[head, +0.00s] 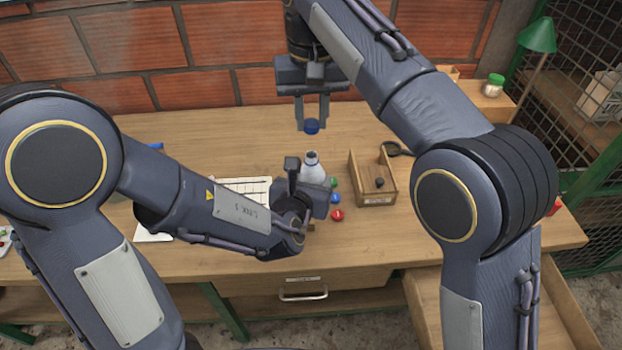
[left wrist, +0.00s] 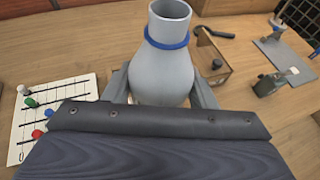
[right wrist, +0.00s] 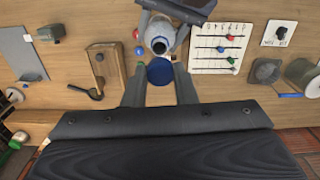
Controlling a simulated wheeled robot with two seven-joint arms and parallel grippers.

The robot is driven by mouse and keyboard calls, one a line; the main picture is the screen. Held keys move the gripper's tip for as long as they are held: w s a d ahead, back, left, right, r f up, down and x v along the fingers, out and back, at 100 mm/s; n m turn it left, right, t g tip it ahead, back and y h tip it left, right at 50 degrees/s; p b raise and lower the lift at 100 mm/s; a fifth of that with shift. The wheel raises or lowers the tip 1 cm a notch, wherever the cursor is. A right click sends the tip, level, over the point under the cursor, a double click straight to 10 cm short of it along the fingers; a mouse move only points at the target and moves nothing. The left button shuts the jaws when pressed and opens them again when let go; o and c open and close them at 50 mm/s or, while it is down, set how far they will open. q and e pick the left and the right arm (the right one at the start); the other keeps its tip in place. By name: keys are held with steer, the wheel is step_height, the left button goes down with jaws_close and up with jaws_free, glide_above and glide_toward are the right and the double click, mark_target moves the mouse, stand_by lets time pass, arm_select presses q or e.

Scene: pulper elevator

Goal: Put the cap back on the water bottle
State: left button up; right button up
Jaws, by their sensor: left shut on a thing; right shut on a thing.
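The water bottle (head: 312,170) stands upright on the table, pale grey with a blue ring on its neck and an open mouth. It also fills the middle of the left wrist view (left wrist: 160,75). My left gripper (head: 310,188) is shut on the bottle's body; its fingers flank the bottle. The blue cap (head: 312,126) is held between the fingertips of my right gripper (head: 312,115), which points down. The cap is apart from the bottle, higher in the head view. In the right wrist view the cap (right wrist: 160,72) appears just below the bottle's mouth (right wrist: 159,45).
A wooden box (head: 366,192) stands right of the bottle, with a magnifier-like black object (head: 396,149) behind it. Small green, blue and red balls (head: 337,215) lie beside the bottle. A white lined board (right wrist: 222,48) holds coloured pieces. Table behind the bottle is mostly clear.

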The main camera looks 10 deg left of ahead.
mark_target(311, 155)
steer(key=shift+f, duration=2.05)
steer(key=shift+f, duration=0.1)
steer(key=shift+f, duration=0.8)
steer(key=shift+f, duration=0.55)
